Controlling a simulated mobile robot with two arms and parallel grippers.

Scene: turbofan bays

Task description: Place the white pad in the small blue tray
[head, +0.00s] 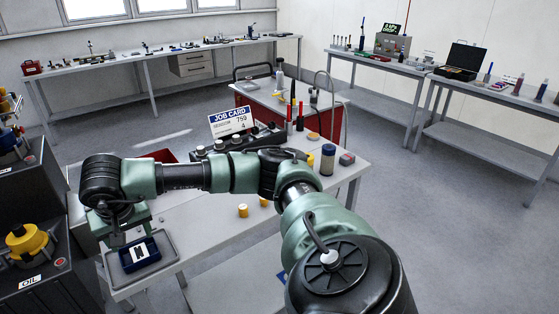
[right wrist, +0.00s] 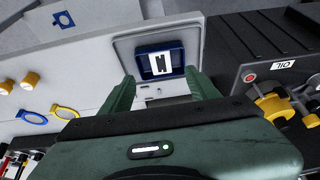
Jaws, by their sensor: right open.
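The small blue tray (head: 152,259) sits on a larger grey tray (head: 172,239) at the near left end of the table. The white pad (head: 139,252), with black markings, lies inside the blue tray. In the right wrist view the white pad (right wrist: 160,64) shows in the blue tray (right wrist: 179,55), just beyond my fingertips. My right gripper (right wrist: 162,84) is open, with nothing between its two green fingers. In the head view it hangs beside the blue tray, partly hidden by its own wrist. My left gripper is not in view.
A dark oil cabinet (head: 45,290) with yellow fittings stands close left of the table. A job card (head: 231,122), yellow cylinders (head: 243,210) and a dark blue jar (head: 328,160) are on the table. Blue and yellow rings (right wrist: 30,117) lie nearby. The table's middle front is mostly clear.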

